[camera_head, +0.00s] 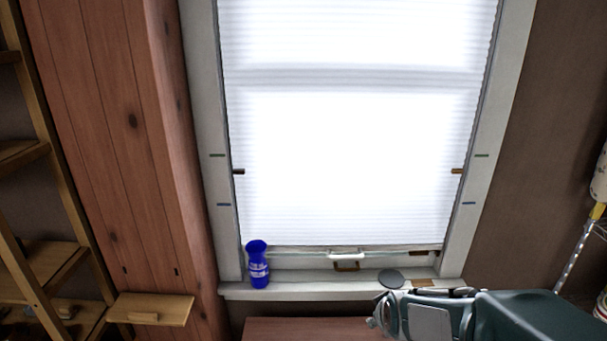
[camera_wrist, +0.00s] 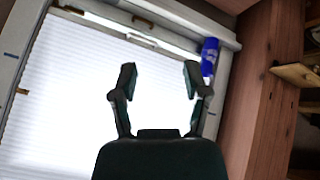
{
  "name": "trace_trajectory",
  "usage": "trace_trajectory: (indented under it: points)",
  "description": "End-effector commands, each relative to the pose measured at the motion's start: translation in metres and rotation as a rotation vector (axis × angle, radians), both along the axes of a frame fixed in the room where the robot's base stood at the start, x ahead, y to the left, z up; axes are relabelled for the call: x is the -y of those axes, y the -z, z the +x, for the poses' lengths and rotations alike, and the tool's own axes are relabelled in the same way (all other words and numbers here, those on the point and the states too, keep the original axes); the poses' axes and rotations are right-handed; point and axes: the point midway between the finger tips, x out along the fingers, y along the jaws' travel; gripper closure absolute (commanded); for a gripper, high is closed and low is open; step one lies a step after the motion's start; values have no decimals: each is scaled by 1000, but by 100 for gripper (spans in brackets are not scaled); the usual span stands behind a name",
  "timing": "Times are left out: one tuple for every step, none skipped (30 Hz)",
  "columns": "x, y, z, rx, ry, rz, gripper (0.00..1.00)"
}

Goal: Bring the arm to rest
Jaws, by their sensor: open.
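My gripper (camera_wrist: 160,78) is open and empty in the wrist view. Its two dark fingers stand apart with the bright window blind behind them, touching nothing that I can see. In the head view my arm (camera_head: 530,316) reaches in from the lower right, in front of the window sill. The fingers are hard to make out there.
A blue vase (camera_head: 258,266) stands upright at the left end of the white sill (camera_head: 305,290); the wrist view shows it too (camera_wrist: 210,57). A grey disc (camera_head: 390,277) is on the sill near my arm. A wooden shelf (camera_head: 150,309) juts out lower left.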

Motion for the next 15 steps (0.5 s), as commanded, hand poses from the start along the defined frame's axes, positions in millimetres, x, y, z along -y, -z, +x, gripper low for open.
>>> trace_trajectory:
  points:
    - [-1,-16,-10,-2,25,19,40]
    - [-1,-23,-17,-8,41,32,40]
    - [-2,-33,-26,-16,63,49,40]
    - [-2,-39,-33,-23,80,61,40]
    - [-3,-45,-40,-30,95,72,40]
    - [-3,-54,-51,-39,117,90,40]
    - [-4,-60,-58,-46,135,101,40]
    - [-4,-65,-66,-52,150,113,40]
    - [-4,-72,-77,-62,172,129,40]
    - [-5,-78,-85,-69,190,141,40]
    - [-5,-83,-94,-75,206,152,40]
    - [-6,-89,-105,-84,228,167,40]
    - [-6,-93,-114,-91,245,179,40]
    - [-7,-97,-123,-99,262,190,40]
    - [-7,-102,-135,-108,284,204,40]
